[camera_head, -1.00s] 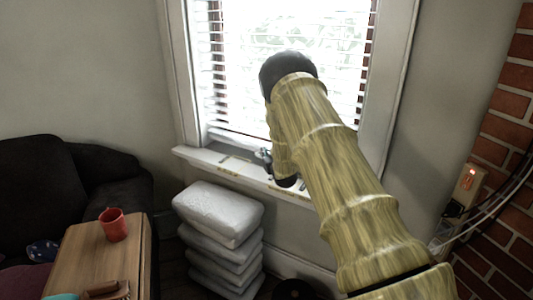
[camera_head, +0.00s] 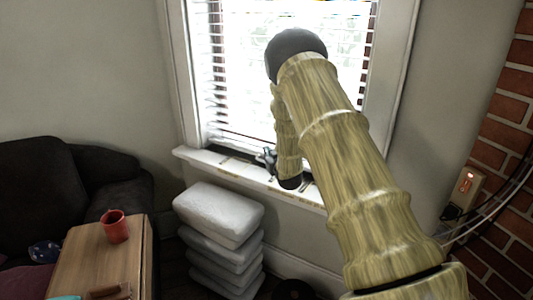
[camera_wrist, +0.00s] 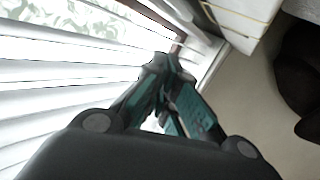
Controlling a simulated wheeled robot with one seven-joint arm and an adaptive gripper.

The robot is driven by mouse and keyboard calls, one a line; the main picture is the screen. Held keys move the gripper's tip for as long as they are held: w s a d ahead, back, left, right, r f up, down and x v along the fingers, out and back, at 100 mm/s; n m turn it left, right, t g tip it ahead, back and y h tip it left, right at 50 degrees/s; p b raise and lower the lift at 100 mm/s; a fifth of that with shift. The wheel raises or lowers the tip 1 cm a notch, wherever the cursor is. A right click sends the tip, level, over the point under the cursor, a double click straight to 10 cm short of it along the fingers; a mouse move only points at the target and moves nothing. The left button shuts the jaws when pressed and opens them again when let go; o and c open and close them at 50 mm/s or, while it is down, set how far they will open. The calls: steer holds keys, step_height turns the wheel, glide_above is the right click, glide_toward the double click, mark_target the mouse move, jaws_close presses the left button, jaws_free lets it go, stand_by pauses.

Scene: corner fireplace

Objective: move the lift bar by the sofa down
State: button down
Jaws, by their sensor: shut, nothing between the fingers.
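The window blind (camera_head: 232,112) hangs in front of the bright window, right of the sofa (camera_head: 30,185). Its white slats also fill the left of the wrist view (camera_wrist: 60,72). I cannot clearly pick out a separate lift bar; the blind's low edge is near the sill, partly behind my arm. My gripper (camera_head: 268,155) is small and low before the window, just above the sill. In the wrist view my gripper (camera_wrist: 168,70) has its teal and black fingers shut and empty, close to the slats. Whether it touches the blind I cannot tell.
The white window sill (camera_head: 235,170) runs below the blind. A stack of white packs (camera_head: 220,212) stands under it. A wooden table (camera_head: 100,258) with a red mug (camera_head: 115,226) is at the left. A brick wall (camera_head: 505,150) with cables is at the right.

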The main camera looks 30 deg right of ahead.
steer(key=f+v, duration=0.1)
steer(key=v, duration=0.4)
steer(key=m+g, duration=0.2)
steer(key=g, duration=0.3)
glide_toward(266, 144)
steer(key=s, duration=0.3)
step_height(266, 144, up, 6)
steer(key=w+g+y+p, duration=0.1)
steer(key=g+y, duration=0.3)
steer(key=x, duration=1)
steer(key=shift+w+d+f+p, duration=0.1)
steer(key=shift+w+f+p, duration=0.1)
steer(key=shift+p, duration=0.15)
steer(key=shift+s+a+f, duration=0.1)
steer(key=shift+a+f, duration=0.05)
steer(key=shift+f, duration=0.35)
steer(key=shift+s+a+f, duration=0.1)
steer(key=shift+f, duration=0.45)
steer(key=shift+a+f, duration=0.15)
steer(key=shift+f, duration=0.7)
